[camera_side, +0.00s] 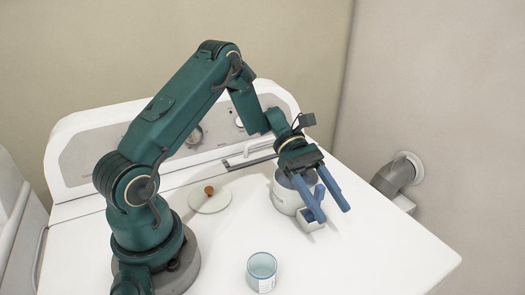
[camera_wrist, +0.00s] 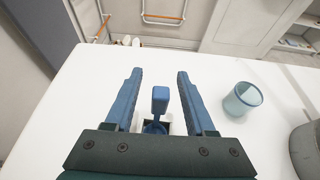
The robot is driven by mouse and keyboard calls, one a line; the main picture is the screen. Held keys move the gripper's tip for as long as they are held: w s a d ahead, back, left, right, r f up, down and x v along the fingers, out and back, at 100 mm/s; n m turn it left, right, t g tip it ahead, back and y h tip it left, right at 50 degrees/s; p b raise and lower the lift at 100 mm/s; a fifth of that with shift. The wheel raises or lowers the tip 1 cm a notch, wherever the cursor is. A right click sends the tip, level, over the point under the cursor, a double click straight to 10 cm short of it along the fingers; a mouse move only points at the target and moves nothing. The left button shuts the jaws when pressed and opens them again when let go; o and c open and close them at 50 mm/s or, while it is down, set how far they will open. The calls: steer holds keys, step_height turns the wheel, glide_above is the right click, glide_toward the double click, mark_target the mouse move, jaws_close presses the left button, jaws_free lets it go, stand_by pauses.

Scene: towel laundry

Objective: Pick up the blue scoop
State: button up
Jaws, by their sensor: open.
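The blue scoop (camera_wrist: 160,98) shows in the wrist view with its handle pointing up between my gripper's fingers, apart from both. Its lower end is at a small white holder (camera_wrist: 149,128), partly hidden by my gripper's palm. In the side view, a bit of the scoop's handle (camera_side: 319,191) shows between the blue fingers. My gripper (camera_side: 333,212) is open and reaches down beside the white canister (camera_side: 284,198); it also shows in the wrist view (camera_wrist: 160,72). The small white holder (camera_side: 309,220) stands at the canister's front right.
A translucent blue cup (camera_side: 262,268) stands on the white machine top near the front; it is right of my fingers in the wrist view (camera_wrist: 242,98). A white lid with a brown knob (camera_side: 209,201) lies left of the canister. The right part of the top is clear.

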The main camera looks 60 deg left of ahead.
steer(key=shift+d+f, duration=0.1)
steer(key=shift+d, duration=0.1)
jaws_close()
step_height(320, 180, up, 10)
steer(key=r, duration=0.1)
steer(key=a+f, duration=0.1)
steer(key=a, duration=0.6)
steer(key=shift+w+a+f, duration=0.15)
steer(key=shift+w+f, duration=0.15)
